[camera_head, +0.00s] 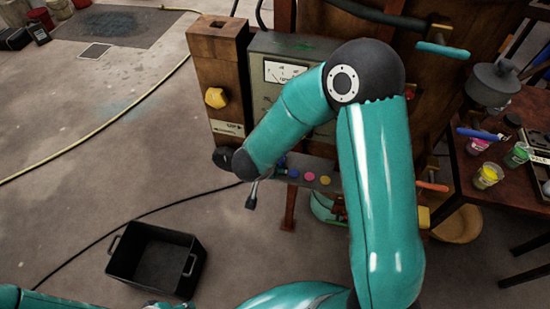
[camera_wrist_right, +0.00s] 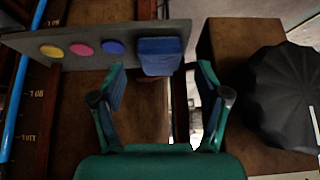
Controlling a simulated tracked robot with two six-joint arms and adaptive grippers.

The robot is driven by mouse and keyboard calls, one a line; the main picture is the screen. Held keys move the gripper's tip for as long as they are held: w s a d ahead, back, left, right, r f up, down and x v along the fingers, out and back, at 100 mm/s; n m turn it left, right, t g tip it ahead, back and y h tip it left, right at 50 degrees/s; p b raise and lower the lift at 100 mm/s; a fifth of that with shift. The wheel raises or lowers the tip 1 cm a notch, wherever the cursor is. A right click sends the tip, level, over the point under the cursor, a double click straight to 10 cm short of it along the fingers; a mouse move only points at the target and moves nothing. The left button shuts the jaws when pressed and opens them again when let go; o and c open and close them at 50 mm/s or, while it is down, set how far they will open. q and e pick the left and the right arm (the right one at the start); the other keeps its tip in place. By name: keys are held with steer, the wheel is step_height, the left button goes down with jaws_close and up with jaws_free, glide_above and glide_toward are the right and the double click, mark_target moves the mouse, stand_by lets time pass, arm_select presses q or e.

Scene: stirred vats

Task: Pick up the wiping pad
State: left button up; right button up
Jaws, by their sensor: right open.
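The wiping pad looks to be the blue block (camera_wrist_right: 160,56) at the end of a grey ledge (camera_wrist_right: 100,47) in the right wrist view. In the head view it is mostly hidden near my right wrist. My right gripper (camera_wrist_right: 162,82) is open and empty. Its two fingertips stand either side of the pad's line, just short of it, apart from it. In the head view one dark finger of the right gripper (camera_head: 252,193) shows below the wrist, beside the ledge. My left gripper is not in view.
Yellow, pink and blue buttons (camera_wrist_right: 83,48) sit on the ledge beside the pad. A dark faceted knob (camera_wrist_right: 280,95) is close on the right. A wooden post (camera_head: 216,70) and gauge panel (camera_head: 268,45) stand behind. A black crate (camera_head: 155,262) is on the floor.

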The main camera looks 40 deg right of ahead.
steer(key=shift+w+d, duration=0.9)
steer(key=shift+d, duration=0.15)
steer(key=x, duration=0.5)
steer(key=shift+w+d, duration=0.3)
steer(key=c, duration=0.7)
